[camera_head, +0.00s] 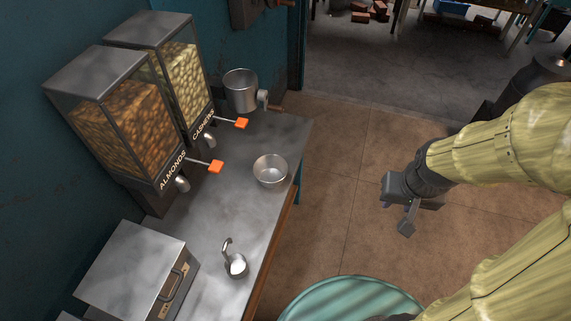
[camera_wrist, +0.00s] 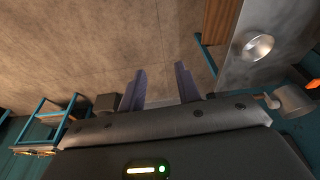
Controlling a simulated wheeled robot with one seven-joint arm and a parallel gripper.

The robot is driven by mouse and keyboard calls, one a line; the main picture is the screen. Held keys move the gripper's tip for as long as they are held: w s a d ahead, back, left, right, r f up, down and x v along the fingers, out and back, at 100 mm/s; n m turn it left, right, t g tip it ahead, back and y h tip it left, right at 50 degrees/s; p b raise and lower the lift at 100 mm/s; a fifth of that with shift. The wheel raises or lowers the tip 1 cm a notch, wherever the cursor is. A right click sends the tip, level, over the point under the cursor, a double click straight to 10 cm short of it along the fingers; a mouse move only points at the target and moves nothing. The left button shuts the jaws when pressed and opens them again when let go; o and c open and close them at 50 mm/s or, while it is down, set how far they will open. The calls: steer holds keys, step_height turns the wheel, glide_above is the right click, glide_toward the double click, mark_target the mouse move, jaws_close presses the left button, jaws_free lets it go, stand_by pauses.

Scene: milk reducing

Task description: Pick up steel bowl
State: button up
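The steel bowl (camera_head: 270,171) stands upright and looks empty on the metal counter (camera_head: 215,205), near its right edge in the head view. In the wrist view the bowl (camera_wrist: 257,47) shows at the upper right, well to the side of my fingers. My gripper (camera_head: 396,215) hangs over the floor to the right of the counter, clear of the bowl. In the wrist view its two fingers (camera_wrist: 160,84) stand apart with nothing between them.
Almond (camera_head: 120,115) and cashew (camera_head: 180,75) dispensers with orange handles stand at the wall side. A metal pot with a crank (camera_head: 241,90) is behind the bowl. A small ladle-like cup (camera_head: 235,264) and a metal box (camera_head: 135,270) are nearer. A green round top (camera_head: 350,298) stands at the bottom.

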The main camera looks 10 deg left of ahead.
steer(key=w+a+f+n+t+y+b, duration=0.2)
steer(key=w+a+f+n+t+b, duration=0.25)
steer(key=w+f+n+b, duration=0.55)
steer(key=w+a+f+n+g+y+b, duration=0.1)
steer(key=a+f+n+y+b, duration=0.4)
steer(key=a+f+y, duration=0.5)
steer(key=a+f+n, duration=0.1)
steer(key=a+f, duration=0.2)
steer(key=a, duration=0.4)
steer(key=shift+w+a+f+n+g+y+b, duration=0.15)
steer(key=shift+a+f+n+g+y+b, duration=0.15)
steer(key=shift+n+g+y+b, duration=0.1)
steer(key=x, duration=1.1)
steer(key=shift+w+a+f, duration=0.2)
steer(key=shift+a+f, duration=0.05)
steer(key=shift+a, duration=0.05)
steer(key=shift+w+a, duration=0.1)
